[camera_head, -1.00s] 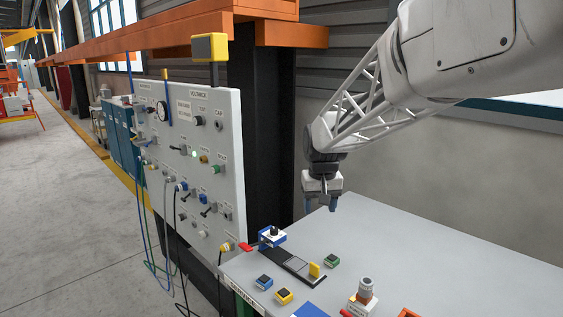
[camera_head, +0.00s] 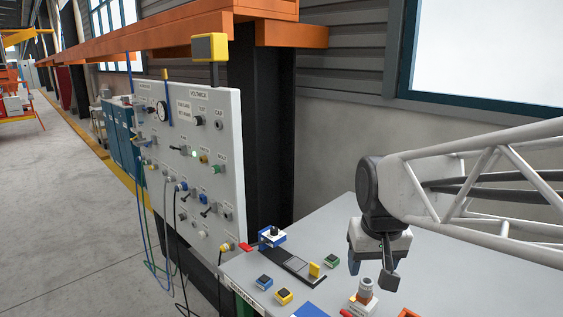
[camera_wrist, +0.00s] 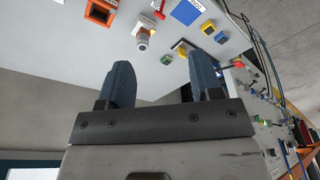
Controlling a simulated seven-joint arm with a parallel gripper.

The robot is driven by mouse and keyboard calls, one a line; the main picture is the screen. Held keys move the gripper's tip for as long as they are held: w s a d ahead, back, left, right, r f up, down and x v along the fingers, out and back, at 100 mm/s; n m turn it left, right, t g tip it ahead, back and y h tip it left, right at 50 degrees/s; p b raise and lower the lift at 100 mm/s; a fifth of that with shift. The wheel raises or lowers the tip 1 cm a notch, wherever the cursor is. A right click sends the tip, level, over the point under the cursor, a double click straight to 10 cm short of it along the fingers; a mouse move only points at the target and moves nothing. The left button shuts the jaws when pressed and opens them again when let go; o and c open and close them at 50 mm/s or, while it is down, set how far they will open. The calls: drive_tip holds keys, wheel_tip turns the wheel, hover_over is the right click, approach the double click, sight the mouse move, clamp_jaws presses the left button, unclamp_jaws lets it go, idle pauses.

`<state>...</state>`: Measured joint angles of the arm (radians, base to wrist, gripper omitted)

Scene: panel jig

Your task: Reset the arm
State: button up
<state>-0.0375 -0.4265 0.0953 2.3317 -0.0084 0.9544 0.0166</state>
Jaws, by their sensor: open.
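My gripper (camera_head: 372,268) is above the right part of the grey table (camera_head: 330,228), near a grey cylindrical knob piece (camera_head: 366,290) that appears just below it in the head view. In the wrist view my gripper (camera_wrist: 165,85) shows two blue fingers spread apart with nothing between them. The arm reaches in from the right edge of the head view.
An upright panel (camera_head: 225,150) with switches and cables stands left of the table. A black jig strip (camera_head: 292,266), a blue block (camera_head: 264,282), a yellow block (camera_head: 284,296) and a green block (camera_head: 331,261) lie on the table. An orange frame (camera_wrist: 100,12) shows in the wrist view.

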drive_tip(key=s+d+f, duration=0.1)
drive_tip(key=s+f, duration=0.2)
drive_tip(key=s, duration=0.9)
drive_tip(key=shift+d+f, duration=0.4)
